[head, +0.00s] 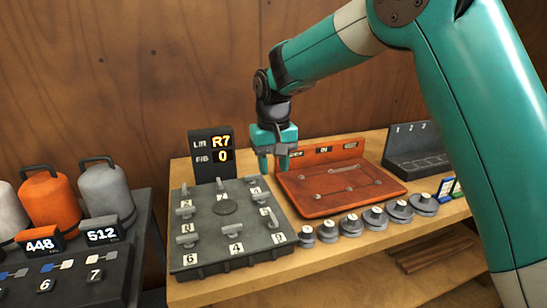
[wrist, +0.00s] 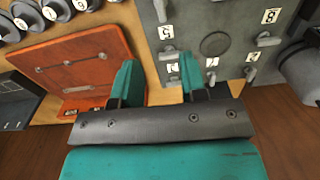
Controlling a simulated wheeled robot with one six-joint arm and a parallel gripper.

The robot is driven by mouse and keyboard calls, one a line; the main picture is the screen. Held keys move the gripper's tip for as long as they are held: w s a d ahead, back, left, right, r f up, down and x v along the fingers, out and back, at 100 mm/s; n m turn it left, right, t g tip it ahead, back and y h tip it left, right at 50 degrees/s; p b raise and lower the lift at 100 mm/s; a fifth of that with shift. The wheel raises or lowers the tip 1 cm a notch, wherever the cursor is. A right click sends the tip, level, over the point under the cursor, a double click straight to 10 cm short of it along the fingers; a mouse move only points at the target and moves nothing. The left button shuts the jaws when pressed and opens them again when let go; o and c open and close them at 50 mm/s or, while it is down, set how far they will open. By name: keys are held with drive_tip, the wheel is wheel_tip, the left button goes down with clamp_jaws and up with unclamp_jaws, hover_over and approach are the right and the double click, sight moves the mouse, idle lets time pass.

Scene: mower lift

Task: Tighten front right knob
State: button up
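The grey plate (head: 211,261) carries several small T-handled knobs with white number labels, set around a dark round disc. The front right knob (head: 272,215) stands at the plate's right front corner, its handle slanted. In the wrist view, turned about, the knob (wrist: 160,10) at the top edge looks like the same one, cut off by the frame. My gripper (head: 273,167) is above the gap between the plate's back right corner and the red tray, its fingers apart and pointing down. In the wrist view my gripper (wrist: 158,75) has nothing between its fingers.
The red tray (head: 306,207) lies right of the plate, with round grey weights (head: 350,225) in front. A dark display (head: 211,157) reading R7 and 0 stands behind the plate. Orange and grey canisters (head: 105,191) stand left. A dark rack (head: 412,160) is at back right.

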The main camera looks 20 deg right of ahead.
drive_tip(key=shift+r, duration=1.35)
drive_tip(key=s+a+n+y, duration=0.2)
drive_tip(key=s+n, duration=0.1)
drive_tip(key=s, duration=1.2)
drive_tip(key=s+a+r+n+y, duration=0.1)
drive_tip(key=s+n, duration=0.3)
drive_tip(key=s, duration=1.2)
drive_tip(key=shift+a+r+y, duration=0.3)
drive_tip(key=shift+a+y, duration=0.3)
drive_tip(key=shift+a, duration=0.05)
